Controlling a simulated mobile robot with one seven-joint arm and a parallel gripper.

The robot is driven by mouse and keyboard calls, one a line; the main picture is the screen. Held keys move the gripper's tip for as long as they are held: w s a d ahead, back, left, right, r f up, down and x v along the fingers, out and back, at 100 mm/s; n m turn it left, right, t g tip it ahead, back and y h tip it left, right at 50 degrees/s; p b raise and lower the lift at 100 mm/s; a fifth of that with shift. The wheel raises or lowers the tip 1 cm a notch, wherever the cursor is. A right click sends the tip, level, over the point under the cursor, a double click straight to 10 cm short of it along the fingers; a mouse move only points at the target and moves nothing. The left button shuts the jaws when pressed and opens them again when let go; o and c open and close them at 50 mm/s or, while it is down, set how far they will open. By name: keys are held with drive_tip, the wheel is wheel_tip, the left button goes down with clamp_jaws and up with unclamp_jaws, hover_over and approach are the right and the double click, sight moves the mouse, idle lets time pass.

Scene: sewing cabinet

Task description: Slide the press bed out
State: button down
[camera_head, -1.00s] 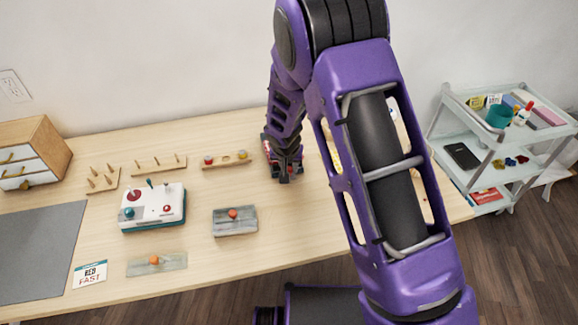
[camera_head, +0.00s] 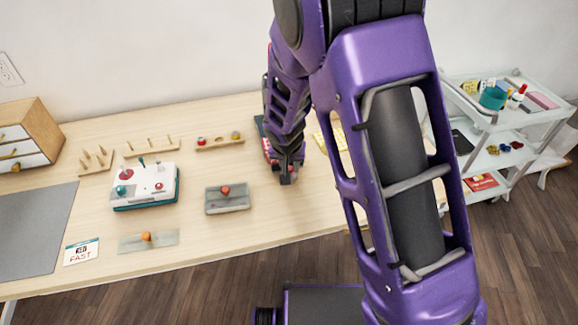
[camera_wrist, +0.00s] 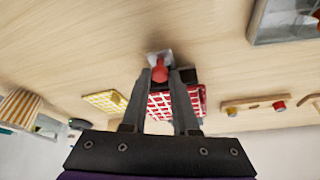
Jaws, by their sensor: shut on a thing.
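The press bed (camera_wrist: 182,100) shows in the wrist view as a flat red-and-white checked panel, partly hidden by my fingers. A red knob (camera_wrist: 160,73) with a grey metal piece (camera_wrist: 157,57) stands at its table-side end. My gripper (camera_wrist: 161,68) is shut on this knob. In the head view my gripper (camera_head: 288,179) is low over the table, and a small red part of the bed shows beside it. A dark teal body (camera_head: 260,124) shows behind my wrist. My arm hides most of the press.
A grey box with an orange knob (camera_head: 228,199) and a white-teal control box (camera_head: 146,187) stand to the left. A peg rail (camera_head: 220,142) lies behind. A yellow checked piece (camera_wrist: 106,101) is beside the bed. The table in front of my gripper is clear.

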drive_tip(key=shift+s+d, duration=0.1)
drive_tip(key=c, duration=1)
unclamp_jaws()
drive_tip(key=shift+o, duration=0.2)
drive_tip(key=p+v, duration=0.1)
drive_tip(key=v, duration=1.6)
drive_tip(key=shift+r+p, duration=0.25)
drive_tip(key=shift+p, duration=0.1)
drive_tip(key=shift+s, duration=0.1)
